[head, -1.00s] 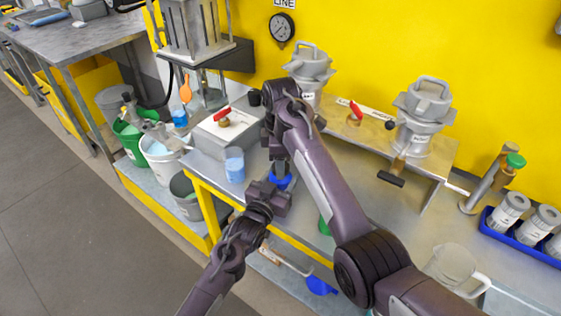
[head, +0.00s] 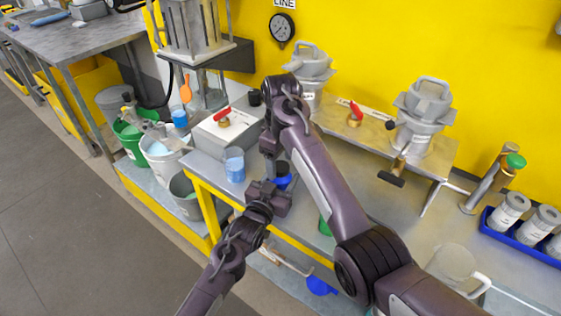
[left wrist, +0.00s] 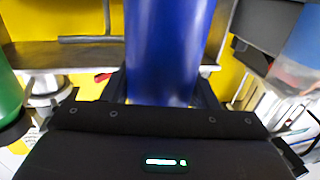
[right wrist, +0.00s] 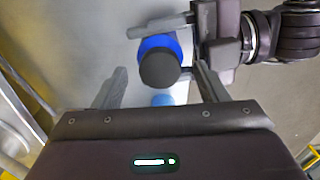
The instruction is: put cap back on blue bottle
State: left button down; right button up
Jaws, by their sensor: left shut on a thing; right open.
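The blue bottle (head: 284,183) is upright near the table's front edge, and my left gripper (head: 274,193) is shut on it. Its blue side fills the middle of the left wrist view (left wrist: 165,50). The black cap (head: 282,168) sits on top of the bottle. In the right wrist view the round cap (right wrist: 160,69) covers the bottle's mouth, with the blue shoulder (right wrist: 158,43) showing behind it. How tightly it sits cannot be told. My right gripper (head: 271,158) is open and empty just above the cap, its fingers apart from it.
A beaker of blue liquid (head: 235,166) stands left of the bottle, by a grey box (head: 224,134) with a red-handled valve. A green object (head: 324,226) is partly hidden behind my right arm. A clear jug (head: 452,264) and a blue tray of jars (head: 515,233) stand right.

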notch_tip(320, 180, up, 7)
jog(key=shift+f, duration=0.15)
pick_arm(q)
jog(key=shift+c, duration=2.3)
grip_release()
jog(key=shift+s, duration=0.1)
pick_arm(e)
jog(key=shift+f+b, duration=0.3)
jog(key=shift+f, duration=0.05)
pick_arm(q)
jog(key=v, duration=0.7)
jog(key=shift+s, duration=0.3)
jog(key=shift+a+r, duration=0.1)
jog(key=shift+a, duration=0.05)
pick_arm(e)
jog(key=shift+r, duration=0.1)
